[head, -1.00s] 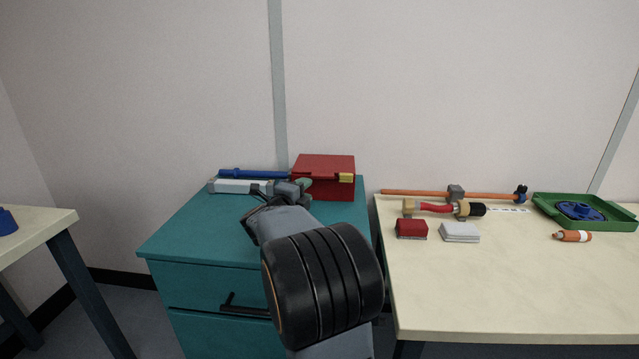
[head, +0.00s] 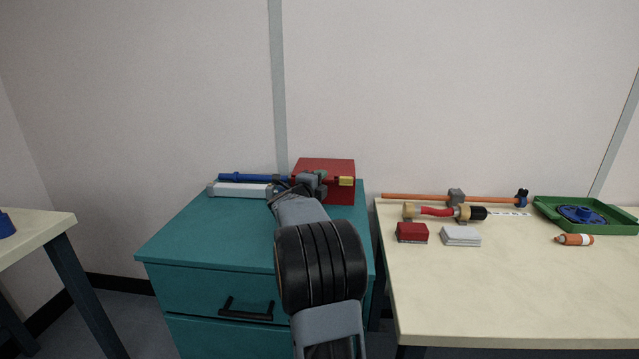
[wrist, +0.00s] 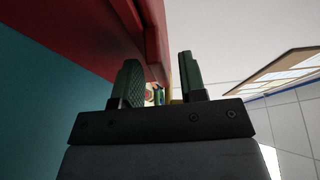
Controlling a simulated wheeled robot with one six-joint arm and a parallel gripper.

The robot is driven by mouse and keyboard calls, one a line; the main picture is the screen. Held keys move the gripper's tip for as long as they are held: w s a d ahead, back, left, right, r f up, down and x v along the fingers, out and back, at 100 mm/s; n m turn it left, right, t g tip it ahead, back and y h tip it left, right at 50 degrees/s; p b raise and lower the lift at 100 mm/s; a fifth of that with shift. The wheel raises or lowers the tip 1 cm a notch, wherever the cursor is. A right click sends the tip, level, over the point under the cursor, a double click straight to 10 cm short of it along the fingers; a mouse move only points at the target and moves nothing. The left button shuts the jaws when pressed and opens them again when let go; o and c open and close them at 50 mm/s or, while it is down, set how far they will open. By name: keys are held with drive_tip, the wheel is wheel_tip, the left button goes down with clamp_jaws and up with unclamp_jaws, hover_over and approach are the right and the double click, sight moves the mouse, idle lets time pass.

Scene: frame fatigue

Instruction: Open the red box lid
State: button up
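The red box (head: 325,167) stands at the back right of the teal cabinet top, and its lid looks shut. A yellow tab (head: 346,181) is on its front at the right. My gripper (head: 316,183) is at the box's front, just left of the tab, and hides part of the front face. In the wrist view, my gripper (wrist: 161,82) has its two green-padded fingers apart with nothing clearly held. The red box (wrist: 95,25) fills the upper left there, its edge close to the left finger. Whether they touch, I cannot tell. A bit of yellow shows beyond the fingers.
A blue rod (head: 245,178) and a white bar (head: 240,190) lie left of the box on the teal cabinet (head: 200,235). A pale table (head: 490,290) at the right holds several items and a green tray (head: 610,222). The cabinet top's front left is clear.

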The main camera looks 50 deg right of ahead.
clamp_jaws()
idle(0.4)
